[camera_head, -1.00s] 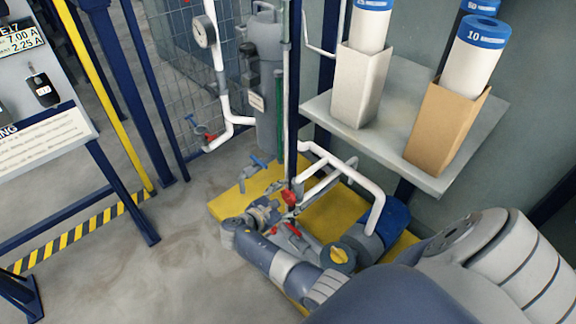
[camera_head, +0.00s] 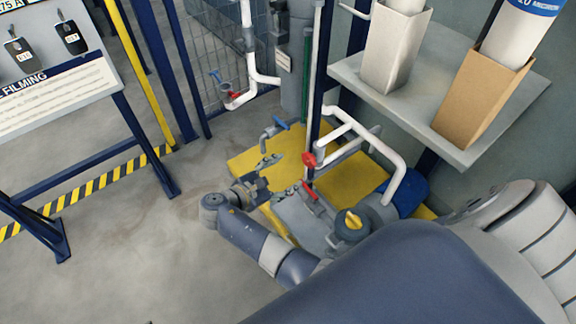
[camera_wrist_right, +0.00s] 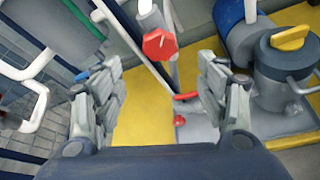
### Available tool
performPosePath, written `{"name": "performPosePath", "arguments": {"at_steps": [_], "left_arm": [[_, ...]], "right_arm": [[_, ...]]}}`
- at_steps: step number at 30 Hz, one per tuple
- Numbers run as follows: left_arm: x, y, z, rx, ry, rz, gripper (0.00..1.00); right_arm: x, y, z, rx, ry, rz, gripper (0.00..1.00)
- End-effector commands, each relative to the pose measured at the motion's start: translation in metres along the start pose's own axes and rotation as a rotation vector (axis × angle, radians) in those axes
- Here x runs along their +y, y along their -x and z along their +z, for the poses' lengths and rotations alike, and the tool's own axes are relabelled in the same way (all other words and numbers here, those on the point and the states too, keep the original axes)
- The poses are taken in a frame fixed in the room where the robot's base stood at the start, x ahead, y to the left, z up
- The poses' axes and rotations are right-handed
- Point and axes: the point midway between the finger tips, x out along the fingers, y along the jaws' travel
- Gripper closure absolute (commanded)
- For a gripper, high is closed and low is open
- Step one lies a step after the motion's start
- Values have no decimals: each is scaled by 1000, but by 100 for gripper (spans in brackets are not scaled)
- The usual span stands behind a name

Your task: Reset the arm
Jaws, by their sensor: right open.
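My right gripper (camera_head: 280,174) is open over the yellow pump base in the head view. Its arm comes in from the lower right and bends back at the wrist joint. In the right wrist view the gripper (camera_wrist_right: 160,72) shows two jointed grey fingers spread wide with nothing between them. A red valve knob (camera_wrist_right: 160,44) appears beyond the fingers, apart from them; it also shows in the head view (camera_head: 309,160). My left gripper is not in view.
The yellow base (camera_head: 245,160) carries white pipes (camera_head: 400,168) and a grey housing with a yellow knob (camera_head: 353,219). A shelf (camera_head: 455,147) with filter boxes stands at the right. A sign stand (camera_head: 60,80) is at the left. Open floor (camera_head: 130,250) lies between.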

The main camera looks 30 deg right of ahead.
Motion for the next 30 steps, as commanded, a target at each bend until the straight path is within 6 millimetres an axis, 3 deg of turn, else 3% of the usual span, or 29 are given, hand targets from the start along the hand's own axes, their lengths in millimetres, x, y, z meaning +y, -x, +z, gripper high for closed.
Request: {"name": "performPosePath", "arguments": {"at_steps": [14, 17, 20, 24, 30], "left_arm": [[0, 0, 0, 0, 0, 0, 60], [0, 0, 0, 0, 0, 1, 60], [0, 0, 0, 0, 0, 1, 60], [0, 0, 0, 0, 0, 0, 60], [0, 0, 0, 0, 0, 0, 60]], "right_arm": [[-1, 0, 0, 2, -2, -1, 33], [-9, -3, -3, 27, -31, -18, 33], [-31, -8, -8, 95, -117, -64, 33], [-74, -12, -17, 245, -322, -169, 33], [-123, 1, -18, 458, -641, -340, 33]]}}
